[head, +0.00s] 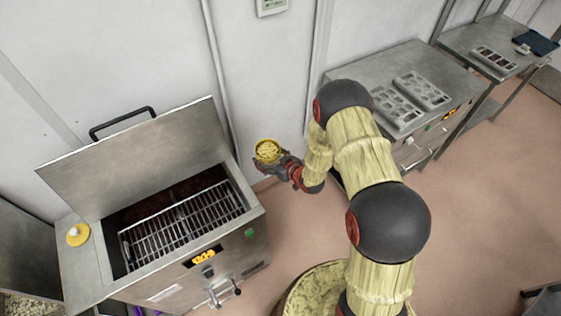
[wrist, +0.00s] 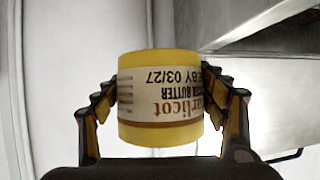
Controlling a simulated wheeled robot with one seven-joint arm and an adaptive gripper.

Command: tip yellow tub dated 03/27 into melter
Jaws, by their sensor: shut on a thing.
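My gripper (head: 278,168) is shut on a yellow tub (head: 267,151), which I hold in the air to the right of the melter. In the wrist view the tub (wrist: 160,122) sits between both fingers, and its white label shows upside down with "BY 03/27" and "BUTTER". In the head view the tub's top is open and pale yellow pieces show inside. The melter (head: 225,262) is a steel box at the lower left. Its lid (head: 140,158) is raised and a wire grid (head: 185,222) lies across the opening.
A yellow lid-like disc (head: 78,235) lies on the melter's left ledge. A steel unit with grey moulds (head: 421,90) stands at the back right, beside a table with another mould (head: 494,58). The wall is close behind the tub.

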